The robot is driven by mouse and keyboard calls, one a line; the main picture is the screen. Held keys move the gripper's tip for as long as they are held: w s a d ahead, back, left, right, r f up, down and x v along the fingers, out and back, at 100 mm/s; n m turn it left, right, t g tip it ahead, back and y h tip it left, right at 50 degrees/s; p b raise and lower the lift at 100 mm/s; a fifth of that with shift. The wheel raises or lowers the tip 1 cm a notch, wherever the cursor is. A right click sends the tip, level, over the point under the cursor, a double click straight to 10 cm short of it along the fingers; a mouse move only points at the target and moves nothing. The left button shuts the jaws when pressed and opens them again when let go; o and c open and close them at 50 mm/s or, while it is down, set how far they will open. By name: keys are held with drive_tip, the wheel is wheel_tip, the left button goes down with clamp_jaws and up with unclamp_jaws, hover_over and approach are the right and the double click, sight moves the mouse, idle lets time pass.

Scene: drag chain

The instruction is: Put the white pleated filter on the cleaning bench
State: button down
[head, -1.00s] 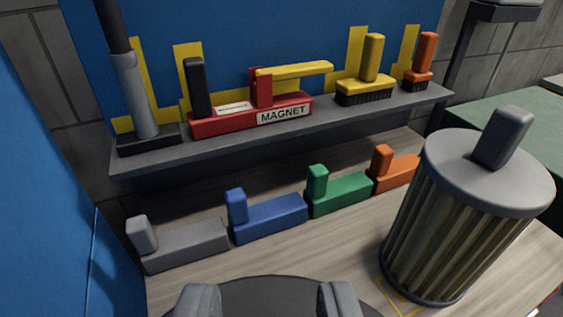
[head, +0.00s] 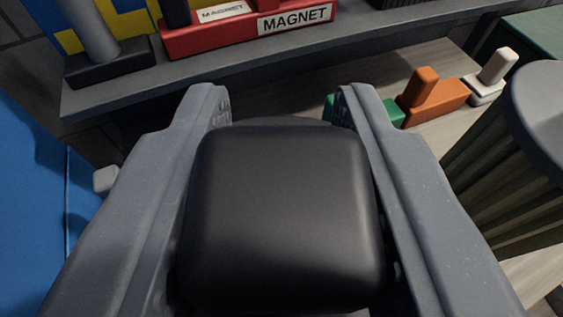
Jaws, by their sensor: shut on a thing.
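My gripper (head: 285,105) fills the middle of the view, its two grey fingers on either side of a black rounded block (head: 280,215). It is shut on this block, which looks like a handle. A dark round edge shows just beyond the block, between the fingers; what hangs below is hidden. No white pleats are visible. A pleated filter (head: 500,190) with dingy olive pleats and a grey cap (head: 545,110) stands at the right on the light wooden bench (head: 535,275), apart from my gripper.
A grey shelf (head: 390,50) with a red magnet tool (head: 215,35) runs across the back. Orange (head: 435,100), green (head: 385,112) and white (head: 490,82) handled blocks sit below it. A blue panel (head: 35,190) stands close at left.

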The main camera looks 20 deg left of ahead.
drive_tip(key=shift+f+p, duration=0.3)
drive_tip(key=shift+f, duration=1.25)
drive_tip(key=c, duration=1.1)
unclamp_jaws()
drive_tip(key=shift+r, duration=0.2)
drive_tip(key=b+v, duration=0.2)
drive_tip(key=v, duration=1)
drive_tip(key=shift+s, duration=0.1)
